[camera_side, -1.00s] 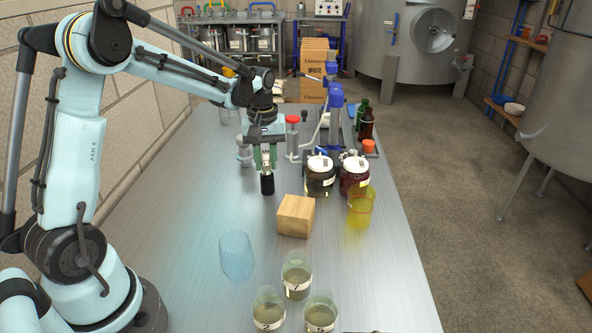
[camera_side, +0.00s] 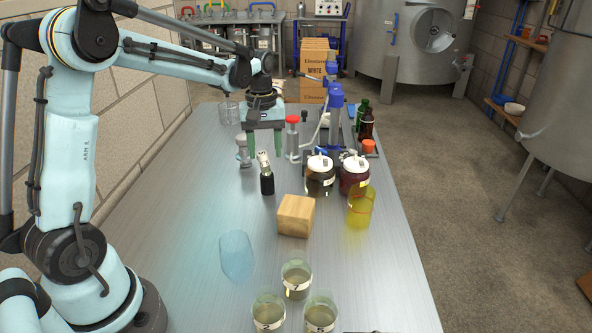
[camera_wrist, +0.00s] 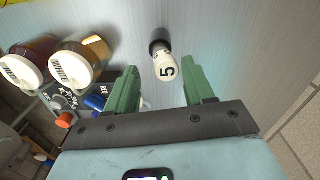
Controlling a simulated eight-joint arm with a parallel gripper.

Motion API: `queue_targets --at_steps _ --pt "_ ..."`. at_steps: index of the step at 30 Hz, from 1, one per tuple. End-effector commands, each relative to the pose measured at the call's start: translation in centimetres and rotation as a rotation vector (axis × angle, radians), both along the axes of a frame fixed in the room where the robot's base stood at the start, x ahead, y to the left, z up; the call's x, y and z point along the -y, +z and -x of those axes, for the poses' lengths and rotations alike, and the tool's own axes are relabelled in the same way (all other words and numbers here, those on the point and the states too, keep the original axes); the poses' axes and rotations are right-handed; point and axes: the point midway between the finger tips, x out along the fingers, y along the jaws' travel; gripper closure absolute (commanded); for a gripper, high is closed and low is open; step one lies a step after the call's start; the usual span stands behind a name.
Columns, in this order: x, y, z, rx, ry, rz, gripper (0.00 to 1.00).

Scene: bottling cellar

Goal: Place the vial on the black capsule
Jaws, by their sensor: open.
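The black capsule (camera_side: 267,184) stands on the metal table, left of the wooden block. The pale vial (camera_side: 263,161) sits on top of it, leaning slightly to the left in the side view. In the wrist view the vial (camera_wrist: 165,67) shows a white label with a 5, and the black capsule (camera_wrist: 157,38) is beyond it. My gripper (camera_side: 265,151) is open, its green fingers apart just above and behind the vial. In the wrist view the vial lies between the fingers of my gripper (camera_wrist: 161,78), with gaps on both sides. The exact contact between vial and capsule is too small to tell.
A wooden block (camera_side: 296,216), two jars with white lids (camera_side: 319,176) and a yellow cup (camera_side: 361,206) stand to the right. A blue translucent cup (camera_side: 236,256) and several numbered glasses (camera_side: 296,281) are nearer the camera. The table's left part is clear.

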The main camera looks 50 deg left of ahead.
Motion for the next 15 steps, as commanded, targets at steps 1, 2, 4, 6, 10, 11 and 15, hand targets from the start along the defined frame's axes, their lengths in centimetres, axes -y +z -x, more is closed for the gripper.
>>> queue_targets --at_steps 1,2,4,6,10,11,15 --pt "0.0 1.1 0.0 0.0 0.0 0.0 0.47" --pt "0.0 1.7 0.0 0.0 0.0 0.0 0.47" --pt "0.0 3.0 0.1 0.0 0.0 0.0 0.47" --pt "0.0 4.2 0.0 0.0 0.0 0.0 0.47" --pt "0.0 6.2 0.1 0.0 0.0 0.0 0.47" --pt "0.0 6.6 0.0 0.0 0.0 0.0 0.47" --pt "0.0 7.9 0.1 0.0 0.0 0.0 0.47"
